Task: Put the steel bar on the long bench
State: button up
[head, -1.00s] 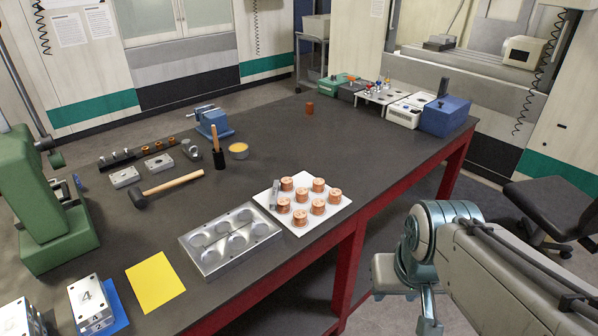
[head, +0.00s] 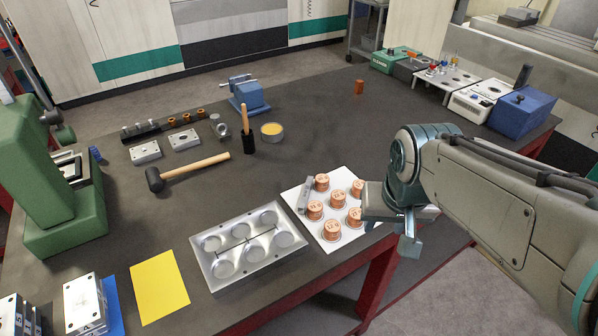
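A small grey steel bar (head: 305,195) lies on the left side of a white tray (head: 354,237), beside several copper-coloured round pieces (head: 315,210). The tray rests on the dark top of the long bench (head: 330,130), at its near edge. My gripper (head: 409,246) is at the right of the tray, beyond the bench's near edge in the picture. My arm's end hides part of the tray's right side. The gripper is apart from the bar, and its fingers are not clear enough to tell whether they are open.
A metal mould plate with round hollows (head: 247,240) stands just left of the tray. A yellow sheet (head: 160,287), a mallet (head: 190,172), a blue vice (head: 248,95) and a green press (head: 55,190) are also on the bench. The middle and back of the bench top have free room.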

jog(key=w+a+m+b, duration=0.1)
jog(key=w+a+b, duration=0.1)
jog(key=w+a, duration=0.6)
jog(key=t+b, duration=0.1)
send_near(306, 191)
jog(key=f, duration=0.1)
jog(key=w+f, duration=0.1)
jog(key=f, duration=0.1)
jog(key=shift+d+f+m+h, duration=0.15)
jog(key=shift+f+m+h, duration=0.2)
jog(key=shift+m+h, duration=0.05)
jog(key=shift+t, duration=0.3)
jog(key=shift+p+x, duration=0.35)
jog(key=shift+x, duration=2.25)
jog(key=shift+a, duration=0.4)
jog(key=shift+c, duration=0.3)
jog(key=shift+r, duration=0.1)
grip_shut()
